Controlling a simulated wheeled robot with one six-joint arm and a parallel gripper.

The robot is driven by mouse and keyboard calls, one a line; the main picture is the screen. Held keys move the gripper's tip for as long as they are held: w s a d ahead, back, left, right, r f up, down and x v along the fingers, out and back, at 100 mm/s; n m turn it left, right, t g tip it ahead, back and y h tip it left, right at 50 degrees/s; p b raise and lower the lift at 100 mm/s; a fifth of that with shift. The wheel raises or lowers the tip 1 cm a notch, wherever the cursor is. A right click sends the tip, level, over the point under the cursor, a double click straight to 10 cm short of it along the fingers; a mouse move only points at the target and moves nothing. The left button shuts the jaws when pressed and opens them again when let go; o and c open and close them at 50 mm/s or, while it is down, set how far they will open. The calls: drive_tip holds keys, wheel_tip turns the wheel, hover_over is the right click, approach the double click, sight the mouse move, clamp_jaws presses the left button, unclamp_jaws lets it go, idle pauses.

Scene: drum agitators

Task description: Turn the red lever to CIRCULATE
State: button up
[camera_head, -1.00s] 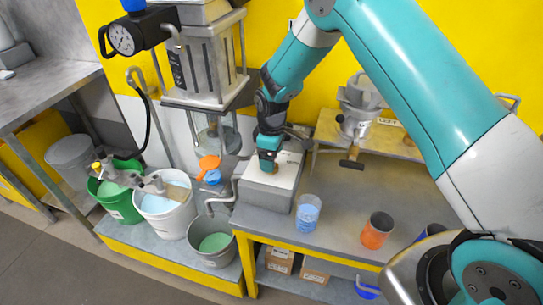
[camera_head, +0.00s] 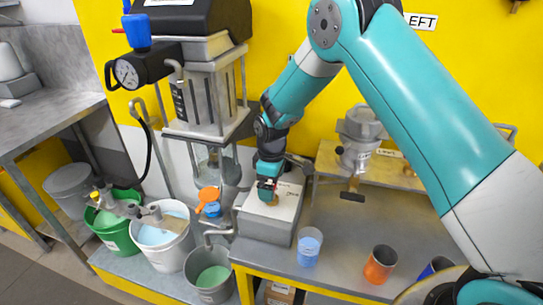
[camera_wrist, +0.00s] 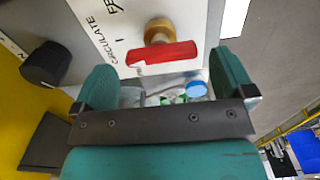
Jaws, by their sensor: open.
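In the wrist view the red lever (camera_wrist: 165,53) lies nearly crosswise below its brass hub (camera_wrist: 158,31) on a white panel (camera_wrist: 135,15). The word CIRCULATE is printed left of the lever, and a partly cut-off word starting "FE" is above it. My gripper (camera_wrist: 165,85) is open, with one finger to each side of the lever's span. The lever appears just beyond the fingertips; I cannot tell whether they touch it. In the head view my gripper (camera_head: 267,190) is over the grey box with the white top (camera_head: 285,212), and it mostly hides the lever.
A black knob (camera_wrist: 47,65) sits left of the lever on the panel. A clear cup with blue contents (camera_head: 309,247) and an orange cup (camera_head: 380,264) stand right of the box. A glass-walled vessel (camera_head: 210,100) rises behind left. Buckets, including a green one (camera_head: 108,228), stand lower left.

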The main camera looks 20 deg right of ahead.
wheel_tip(320, 180, up, 16)
drive_tip(key=b, duration=0.2)
drive_tip(key=shift+f, duration=0.15)
idle(1.2)
